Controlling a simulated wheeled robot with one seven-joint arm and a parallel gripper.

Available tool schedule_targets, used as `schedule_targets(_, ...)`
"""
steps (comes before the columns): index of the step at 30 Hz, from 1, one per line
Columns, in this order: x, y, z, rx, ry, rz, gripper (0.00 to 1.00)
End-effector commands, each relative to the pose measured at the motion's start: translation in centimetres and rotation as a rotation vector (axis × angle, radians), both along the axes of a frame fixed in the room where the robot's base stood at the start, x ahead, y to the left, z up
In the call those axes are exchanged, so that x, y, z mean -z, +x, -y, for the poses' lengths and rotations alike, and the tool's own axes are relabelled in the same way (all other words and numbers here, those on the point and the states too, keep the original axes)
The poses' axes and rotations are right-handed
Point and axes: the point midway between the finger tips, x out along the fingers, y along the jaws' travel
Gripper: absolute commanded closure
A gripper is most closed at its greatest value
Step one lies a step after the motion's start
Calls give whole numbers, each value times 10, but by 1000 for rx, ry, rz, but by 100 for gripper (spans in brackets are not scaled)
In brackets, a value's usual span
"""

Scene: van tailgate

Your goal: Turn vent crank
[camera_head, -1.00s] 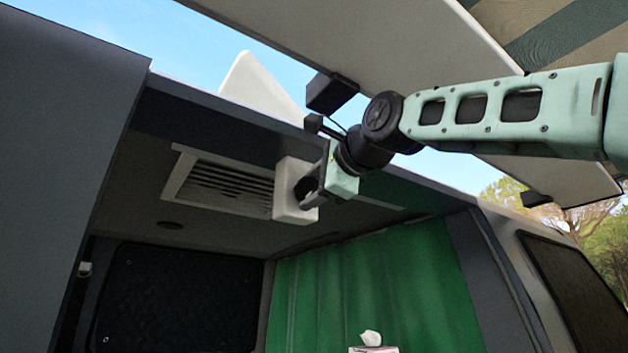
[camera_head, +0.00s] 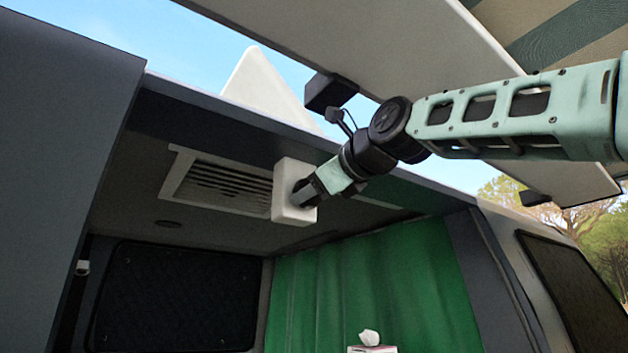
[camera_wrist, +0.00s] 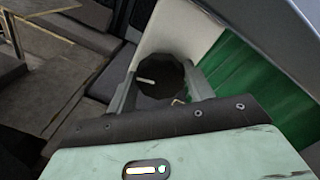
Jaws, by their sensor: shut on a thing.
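The vent crank shows in the wrist view as a round black knob (camera_wrist: 160,80) with a pale line on its face, set on a white housing. In the head view this white housing (camera_head: 284,176) hangs at the right end of the vent grille (camera_head: 216,186) under the roof. My gripper (camera_head: 302,194) reaches the housing from the right, tilted. In the wrist view my gripper (camera_wrist: 163,84) has one finger on each side of the knob, shut on it. In the head view the fingers hide the knob.
A white wedge-shaped panel (camera_head: 265,92) stands up above the roof edge. The raised tailgate (camera_head: 400,55) is above my arm. A green curtain (camera_head: 375,285) hangs below, with a tissue box (camera_head: 372,349) in front. The space under the grille is clear.

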Motion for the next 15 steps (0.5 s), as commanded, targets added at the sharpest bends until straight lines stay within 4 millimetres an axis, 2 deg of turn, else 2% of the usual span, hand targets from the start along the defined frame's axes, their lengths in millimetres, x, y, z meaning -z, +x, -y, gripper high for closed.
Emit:
schedule_targets(1,-7,-3,-1,-5,15,8,71)
schedule_targets(13,-7,-4,-1,-5,20,5,71)
schedule_targets(14,-7,-4,-1,-6,19,7,45)
schedule_targets(15,-7,-4,-1,-4,19,6,34)
